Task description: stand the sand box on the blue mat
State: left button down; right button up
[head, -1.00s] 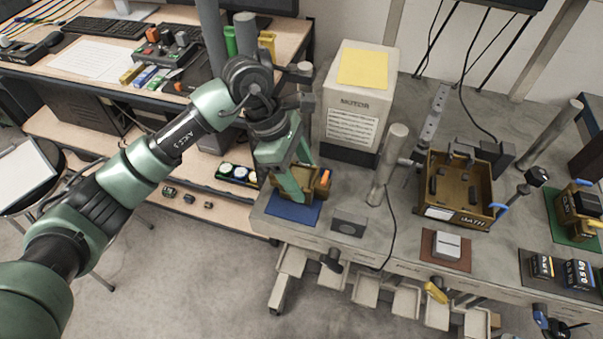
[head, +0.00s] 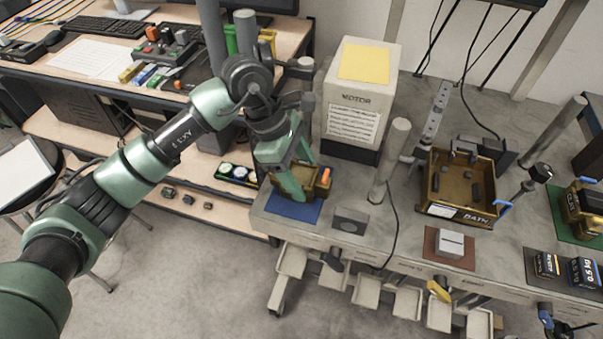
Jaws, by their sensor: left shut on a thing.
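A brown open box (head: 322,183) with an orange piece on its right side is at the blue mat (head: 293,210), near the left end of the grey bench; I take it for the sand box, but no label shows. My left gripper (head: 297,182) is shut on the box and covers much of it. The box is over the rear part of the mat; I cannot tell whether it touches it. My right gripper is not in view.
The motor cabinet (head: 358,118) and a metal post (head: 388,160) stand close by. The bath box (head: 462,213), a red-brown mat (head: 430,250) and a green mat (head: 562,222) are further right.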

pick_arm(q)
jog(key=shift+s+a+f, duration=0.15)
jog(key=shift+s+f, duration=0.05)
jog(key=shift+f, duration=0.3)
jog(key=shift+c, duration=1.4)
grip_release()
jog(key=shift+w, duration=0.2)
jog(key=shift+r, duration=0.1)
